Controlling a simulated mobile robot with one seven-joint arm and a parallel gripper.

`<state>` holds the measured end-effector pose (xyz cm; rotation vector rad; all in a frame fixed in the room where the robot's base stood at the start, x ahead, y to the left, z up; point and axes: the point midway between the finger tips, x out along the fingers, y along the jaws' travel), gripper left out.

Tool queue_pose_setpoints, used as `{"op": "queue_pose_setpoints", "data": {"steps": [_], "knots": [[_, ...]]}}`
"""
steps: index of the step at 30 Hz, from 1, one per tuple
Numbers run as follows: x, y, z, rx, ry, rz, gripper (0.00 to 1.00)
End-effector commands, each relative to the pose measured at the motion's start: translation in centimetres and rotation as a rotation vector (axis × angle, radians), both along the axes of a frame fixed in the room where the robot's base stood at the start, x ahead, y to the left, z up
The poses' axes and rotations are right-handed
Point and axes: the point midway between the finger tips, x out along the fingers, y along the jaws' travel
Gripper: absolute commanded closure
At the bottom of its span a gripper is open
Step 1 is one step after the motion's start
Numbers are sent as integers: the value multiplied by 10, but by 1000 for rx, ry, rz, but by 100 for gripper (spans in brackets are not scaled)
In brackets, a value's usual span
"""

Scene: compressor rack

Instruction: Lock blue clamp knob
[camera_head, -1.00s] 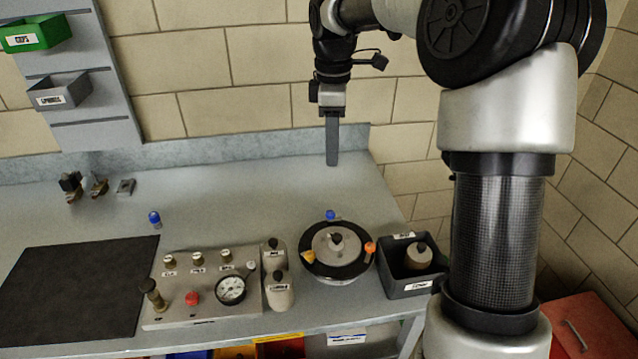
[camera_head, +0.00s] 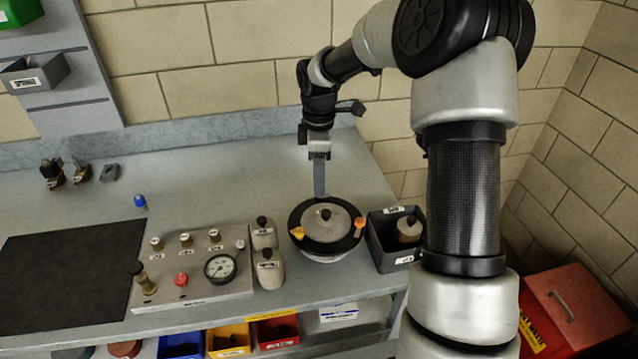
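The round pot (camera_head: 328,252) with a black rim and grey lid (camera_head: 325,228) stands on the bench right of centre. An orange knob (camera_head: 359,225) is at its right rim and a yellow knob (camera_head: 297,233) at its left front rim. The blue clamp knob at the far rim is not visible now; my gripper's finger covers that place. My gripper (camera_head: 319,190) points down at the far rim of the pot. Its fingers overlap in this view, so I cannot tell whether they are apart or touch the knob.
A grey panel with a gauge (camera_head: 220,267) and two small canisters (camera_head: 268,270) stand left of the pot. A dark grey bin (camera_head: 384,256) stands close on its right. A small blue-topped item (camera_head: 140,201) and a black mat (camera_head: 65,273) lie farther left.

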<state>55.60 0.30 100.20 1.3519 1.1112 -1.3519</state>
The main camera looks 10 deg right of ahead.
Motion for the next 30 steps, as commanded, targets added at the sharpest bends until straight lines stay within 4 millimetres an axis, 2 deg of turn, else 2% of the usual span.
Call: {"op": "queue_pose_setpoints", "data": {"steps": [1, 6, 15, 22, 30], "knots": [[0, 0, -7, 0, 2, 0, 63], [0, 0, -19, 0, 0, 1, 63], [0, 0, -20, -1, 0, 0, 63], [0, 0, -20, -1, 0, 0, 100], [0, 0, -20, -1, 0, -21, 100]]}}
